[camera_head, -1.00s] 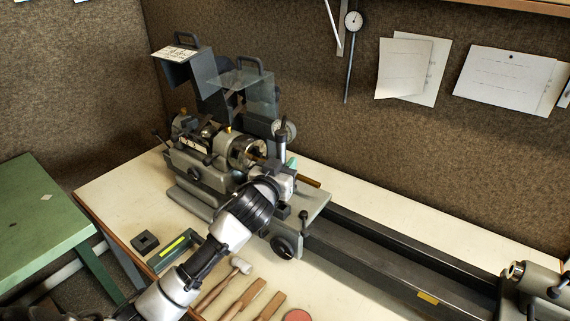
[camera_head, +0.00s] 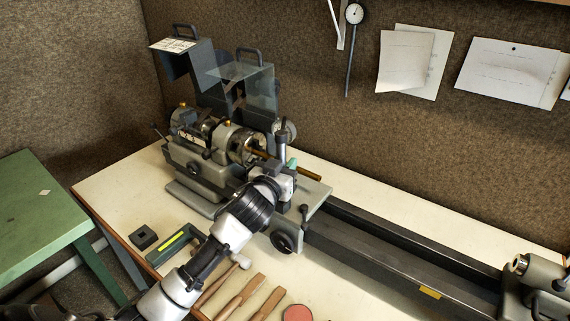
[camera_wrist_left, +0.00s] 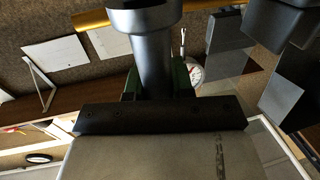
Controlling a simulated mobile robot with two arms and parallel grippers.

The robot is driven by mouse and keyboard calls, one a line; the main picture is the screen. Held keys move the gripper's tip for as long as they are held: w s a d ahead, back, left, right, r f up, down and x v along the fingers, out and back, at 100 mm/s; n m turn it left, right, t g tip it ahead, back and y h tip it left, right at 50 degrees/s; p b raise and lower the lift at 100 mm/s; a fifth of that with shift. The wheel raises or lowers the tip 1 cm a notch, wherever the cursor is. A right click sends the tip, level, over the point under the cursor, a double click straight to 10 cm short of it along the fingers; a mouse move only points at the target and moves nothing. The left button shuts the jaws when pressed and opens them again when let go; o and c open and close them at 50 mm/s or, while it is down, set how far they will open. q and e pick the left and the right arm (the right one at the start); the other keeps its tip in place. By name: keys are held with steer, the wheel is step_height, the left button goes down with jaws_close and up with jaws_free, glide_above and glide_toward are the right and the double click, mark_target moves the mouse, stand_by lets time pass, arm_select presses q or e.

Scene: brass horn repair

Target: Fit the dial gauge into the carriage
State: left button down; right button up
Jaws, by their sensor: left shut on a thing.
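My left gripper (camera_head: 284,174) reaches in from the lower left and is low over the carriage (camera_head: 318,194) of the small lathe. It is shut on a grey upright cylinder, which I take to be the dial gauge (camera_head: 282,142). The gripper and wrist hide where the cylinder's lower end meets the carriage. My right gripper is out of view.
A brass tube (camera_head: 305,174) runs from the chuck (camera_head: 243,147) close behind my gripper. Raised clear guards (camera_head: 262,88) stand behind. Wooden-handled tools (camera_head: 240,297) lie in front. Another dial gauge (camera_head: 354,13) hangs on the wall. The bed (camera_head: 390,240) to the right is clear.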

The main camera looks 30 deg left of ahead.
arm_select(q)
steer(key=shift+f+b, duration=0.75)
steer(key=shift+f, duration=0.2)
steer(key=c, duration=0.9)
jaws_free()
steer(key=shift+s, duration=0.1)
steer(key=shift+f, duration=0.2)
steer(key=s+b, duration=0.3)
steer(key=s, duration=0.7)
steer(key=shift+s+d+r, duration=0.2)
steer(key=shift+s+d, duration=0.1)
steer(key=shift+s, duration=0.1)
